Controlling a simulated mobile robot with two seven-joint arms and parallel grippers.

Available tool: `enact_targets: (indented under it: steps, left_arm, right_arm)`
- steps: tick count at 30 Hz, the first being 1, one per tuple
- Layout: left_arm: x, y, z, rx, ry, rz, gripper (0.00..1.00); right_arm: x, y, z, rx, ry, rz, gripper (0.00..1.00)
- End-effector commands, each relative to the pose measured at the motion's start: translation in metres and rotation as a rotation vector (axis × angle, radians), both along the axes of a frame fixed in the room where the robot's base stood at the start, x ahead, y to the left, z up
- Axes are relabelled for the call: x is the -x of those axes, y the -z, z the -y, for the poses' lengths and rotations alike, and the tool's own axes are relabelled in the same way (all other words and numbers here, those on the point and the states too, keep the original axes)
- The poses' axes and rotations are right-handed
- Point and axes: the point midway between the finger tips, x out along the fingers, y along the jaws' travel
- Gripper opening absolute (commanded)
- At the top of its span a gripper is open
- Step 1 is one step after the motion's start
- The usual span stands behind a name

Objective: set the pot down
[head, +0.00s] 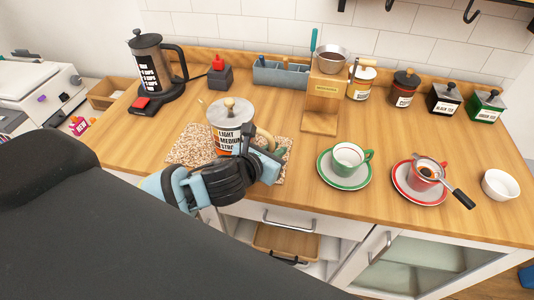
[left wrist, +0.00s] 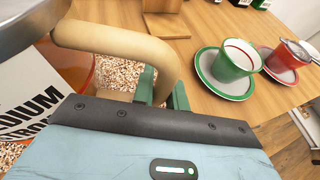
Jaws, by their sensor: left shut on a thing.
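The pot (head: 228,140) has a grey metal lid, a white label with strength words, an orange-brown body and a pale wooden handle. It stands upright over the speckled mat (head: 188,150); I cannot tell whether its base touches the mat. My left gripper (head: 268,154) is shut on the pot's handle and partly hides the pot's lower right side. In the left wrist view the green fingers (left wrist: 162,90) close around the lower part of the handle (left wrist: 120,42), and the pot (left wrist: 40,95) fills the left side. My right gripper is not in view.
Right of the mat are a green cup on its saucer (head: 326,176), a red cup with a strainer on a saucer (head: 405,191) and a white bowl (head: 500,184). A wooden stand (head: 322,105) stands behind.

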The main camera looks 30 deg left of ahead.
Motion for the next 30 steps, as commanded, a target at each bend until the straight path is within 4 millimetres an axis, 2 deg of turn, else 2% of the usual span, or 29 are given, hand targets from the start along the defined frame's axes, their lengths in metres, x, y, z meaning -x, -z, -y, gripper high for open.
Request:
enact_targets:
  steps: [3, 11, 15, 18, 21, 30]
  left_arm:
    - [-0.005, -0.003, -0.011, -0.004, 0.001, 0.010, 0.00]
    - [-0.007, -0.002, -0.015, -0.003, 0.002, 0.010, 0.00]
    - [-0.011, -0.001, -0.030, -0.007, -0.001, 0.008, 0.00]
    - [-0.010, 0.018, -0.026, -0.001, 0.002, 0.002, 0.00]
    - [-0.010, 0.029, -0.026, -0.002, 0.002, 0.004, 0.00]
    - [-0.010, 0.033, -0.026, -0.003, 0.003, 0.011, 0.00]
  right_arm:
    - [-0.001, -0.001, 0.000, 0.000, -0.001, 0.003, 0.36]
    - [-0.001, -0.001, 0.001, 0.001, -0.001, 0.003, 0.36]
    - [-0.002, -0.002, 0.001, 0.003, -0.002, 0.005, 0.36]
    - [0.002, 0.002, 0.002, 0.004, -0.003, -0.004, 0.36]
    - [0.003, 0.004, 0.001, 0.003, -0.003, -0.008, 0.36]
    - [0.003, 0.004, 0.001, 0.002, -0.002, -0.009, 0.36]
